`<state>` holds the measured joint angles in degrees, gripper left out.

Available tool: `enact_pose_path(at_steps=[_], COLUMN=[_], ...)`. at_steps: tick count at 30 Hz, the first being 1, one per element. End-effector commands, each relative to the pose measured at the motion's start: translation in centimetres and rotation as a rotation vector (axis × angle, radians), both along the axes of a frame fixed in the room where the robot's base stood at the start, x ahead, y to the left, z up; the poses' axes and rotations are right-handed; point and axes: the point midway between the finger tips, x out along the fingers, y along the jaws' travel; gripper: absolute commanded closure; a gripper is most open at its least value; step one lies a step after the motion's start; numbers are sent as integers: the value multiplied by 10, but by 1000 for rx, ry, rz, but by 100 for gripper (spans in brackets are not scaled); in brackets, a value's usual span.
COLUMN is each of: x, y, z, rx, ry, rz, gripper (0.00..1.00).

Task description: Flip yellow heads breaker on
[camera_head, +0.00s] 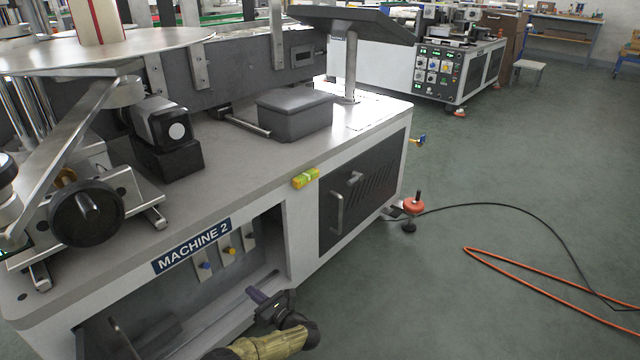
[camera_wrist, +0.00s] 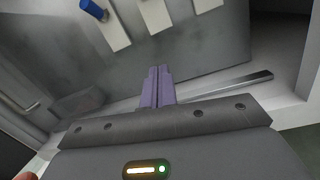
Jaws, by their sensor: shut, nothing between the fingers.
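The yellow breaker (camera_head: 229,251) is the middle of three on pale plates inside the open bay of Machine 2, with a small yellow lever. The blue breaker (camera_head: 206,265) is to its left, and a third breaker plate (camera_head: 249,236) is to its right. My gripper (camera_head: 252,290) is shut and empty, in front of the bay, below the yellow breaker and apart from it. In the wrist view, the fingers (camera_wrist: 158,72) point toward the bay's back panel, below the plates. The blue lever (camera_wrist: 93,8) shows at the top; the yellow lever is out of that view.
A metal bar (camera_wrist: 225,90) lies beside the fingers in the wrist view. The bay's upper edge carries the MACHINE 2 label (camera_head: 192,246). A vented door (camera_head: 362,190) with handles is right of the bay. An orange cable (camera_head: 540,290) lies on the floor.

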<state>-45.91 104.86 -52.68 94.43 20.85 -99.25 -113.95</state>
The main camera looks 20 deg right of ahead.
Motion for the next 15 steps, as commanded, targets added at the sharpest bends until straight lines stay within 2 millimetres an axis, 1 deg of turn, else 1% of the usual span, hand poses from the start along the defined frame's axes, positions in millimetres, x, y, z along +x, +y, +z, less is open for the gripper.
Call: enact_pose_path(at_steps=[2, 3, 15], x=[-11, -7, 17], y=[-9, -11, -45], z=[2, 11, 61], rx=[-3, 14, 154], ry=[3, 9, 127], rz=[-1, -17, -191], gripper=[100, 100, 100])
